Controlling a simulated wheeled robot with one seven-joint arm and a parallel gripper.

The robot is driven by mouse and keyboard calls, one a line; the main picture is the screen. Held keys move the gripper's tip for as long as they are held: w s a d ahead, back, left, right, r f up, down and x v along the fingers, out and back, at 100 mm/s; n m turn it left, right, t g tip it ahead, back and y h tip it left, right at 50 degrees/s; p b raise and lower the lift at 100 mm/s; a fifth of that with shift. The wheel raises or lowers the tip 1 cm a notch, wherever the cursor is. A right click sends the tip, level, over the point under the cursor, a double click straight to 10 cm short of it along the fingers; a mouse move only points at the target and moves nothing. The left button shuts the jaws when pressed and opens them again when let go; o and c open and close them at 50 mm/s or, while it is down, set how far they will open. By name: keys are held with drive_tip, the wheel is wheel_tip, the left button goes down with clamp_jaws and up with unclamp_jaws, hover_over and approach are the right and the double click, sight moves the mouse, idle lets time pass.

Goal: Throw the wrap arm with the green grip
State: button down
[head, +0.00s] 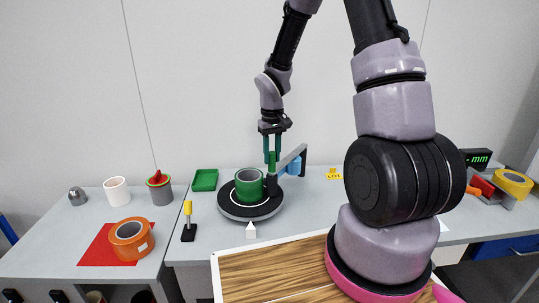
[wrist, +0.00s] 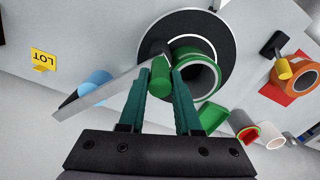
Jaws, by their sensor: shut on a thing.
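The wrap arm (wrist: 110,92) is a flat grey bar that carries a green grip (wrist: 160,74) at one end. My gripper (wrist: 160,76) has its green fingers shut on the green grip, one finger on each side. In the head view my gripper (head: 271,160) points down at the grip, beside a green roll (head: 249,184). The roll stands on a round black turntable (head: 236,211). A blue cylinder (head: 295,167) hangs by the bar's far end. The fingers partly hide the grip in the head view.
A yellow-handled lever (head: 188,222) stands left of the turntable, and a white pointer block (head: 251,231) in front. An orange tape roll (head: 131,238) rests on a red mat (head: 97,252) at the left.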

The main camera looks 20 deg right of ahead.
drive_tip(key=shift+n, duration=0.4)
drive_tip(key=s+d, duration=0.2)
drive_tip(key=d, duration=0.1)
drive_tip(key=shift+s, duration=0.35)
drive_tip(key=c, duration=0.6)
unclamp_jaws()
drive_tip(key=shift+r, duration=0.1)
wheel_tip(320, 180, up, 11)
